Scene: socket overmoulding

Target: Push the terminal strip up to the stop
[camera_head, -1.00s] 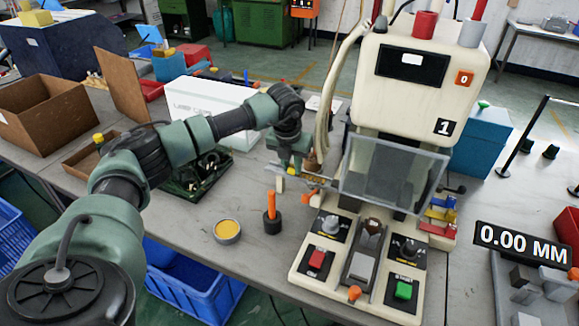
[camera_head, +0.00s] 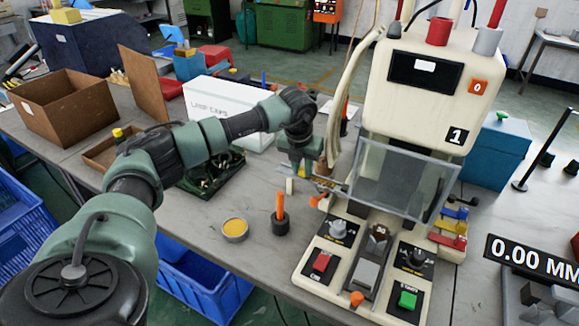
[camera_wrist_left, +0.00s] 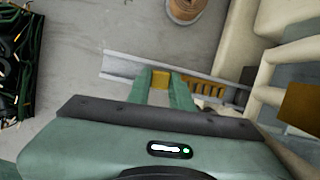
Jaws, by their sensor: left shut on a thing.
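My left gripper (camera_head: 303,172) is low at the left side of the cream machine (camera_head: 420,85), beside its clear guard (camera_head: 405,182). In the left wrist view its two green fingers (camera_wrist_left: 162,84) are closed on a brass-coloured piece at the metal rail. The terminal strip (camera_wrist_left: 207,88), a row of brass-coloured pieces, lies along the pale metal rail (camera_wrist_left: 125,66) and runs right toward the machine. In the head view the strip (camera_head: 327,183) is small and partly hidden by the gripper. I cannot make out the stop. My right gripper is not in view.
A spool (camera_wrist_left: 186,8) stands close beyond the rail. An orange-handled tool in a black holder (camera_head: 280,215) and a yellow tin (camera_head: 235,229) stand in front on the table. A display (camera_head: 535,260) reads 0.00 MM.

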